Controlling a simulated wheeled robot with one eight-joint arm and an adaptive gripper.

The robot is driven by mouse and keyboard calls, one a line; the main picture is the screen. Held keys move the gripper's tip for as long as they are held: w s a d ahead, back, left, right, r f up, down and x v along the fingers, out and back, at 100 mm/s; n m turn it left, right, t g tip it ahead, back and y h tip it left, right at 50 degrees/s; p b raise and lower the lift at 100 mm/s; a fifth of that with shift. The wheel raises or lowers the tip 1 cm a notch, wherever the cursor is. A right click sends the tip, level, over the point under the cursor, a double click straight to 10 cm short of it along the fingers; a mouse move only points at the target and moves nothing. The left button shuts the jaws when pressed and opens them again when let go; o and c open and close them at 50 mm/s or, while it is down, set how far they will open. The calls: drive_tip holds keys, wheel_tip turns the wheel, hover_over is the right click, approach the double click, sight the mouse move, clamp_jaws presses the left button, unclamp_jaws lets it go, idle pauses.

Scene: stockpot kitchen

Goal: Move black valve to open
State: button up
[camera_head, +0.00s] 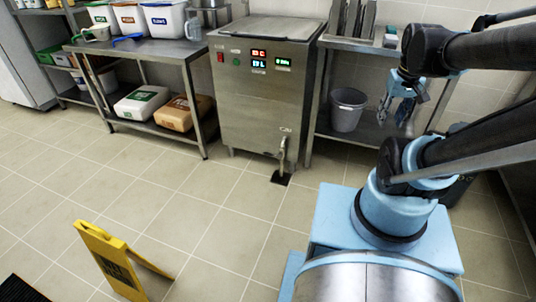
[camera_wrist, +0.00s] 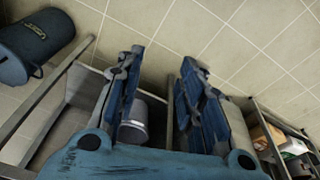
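In the head view, the stainless steel cooker (camera_head: 262,100) stands against the back wall. A drain valve (camera_head: 284,152) sticks out low on its front, above a small black patch (camera_head: 281,179) on the floor. The valve is small here, and its handle's colour and position are hard to make out. My gripper (camera_head: 396,112) is raised to the right of the cooker, in front of the right-hand steel table, well apart from the valve. In the wrist view my gripper (camera_wrist: 158,68) has its blue fingers spread with nothing between them. The valve does not show in the wrist view.
A grey bucket (camera_head: 348,109) stands on the right table's lower shelf; it also shows in the wrist view (camera_wrist: 134,122). The left table (camera_head: 140,48) bears white tubs, with containers below. A yellow floor sign (camera_head: 105,262) stands front left. The tiled floor before the cooker is clear.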

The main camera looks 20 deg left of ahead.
drive_tip(key=w+a+f+n, duration=0.1)
drive_tip(key=w+a+n, duration=0.2)
drive_tip(key=w+a, duration=0.7)
drive_tip(key=w+a+n, duration=0.3)
drive_tip(key=w+a, duration=0.3)
drive_tip(key=w, duration=0.7)
drive_tip(key=w+a+f+n, duration=0.2)
drive_tip(key=w+a+f, duration=0.2)
drive_tip(key=a+f, duration=0.25)
drive_tip(key=w+a+f+n, duration=0.2)
drive_tip(key=w+a+f, duration=0.3)
drive_tip(key=a, duration=0.3)
drive_tip(key=a+f+n, duration=0.2)
drive_tip(key=a+f, duration=0.8)
drive_tip(key=f, duration=0.3)
drive_tip(key=a+f+n, duration=0.3)
drive_tip(key=a+f, duration=0.7)
drive_tip(key=f, duration=0.9)
drive_tip(key=w+f, duration=0.1)
drive_tip(key=f, duration=0.4)
drive_tip(key=w+f, duration=0.1)
drive_tip(key=f, duration=0.4)
drive_tip(key=shift+w+d+f, duration=0.25)
drive_tip(key=shift+d+f, duration=0.05)
drive_tip(key=shift+f, duration=0.1)
clamp_jaws()
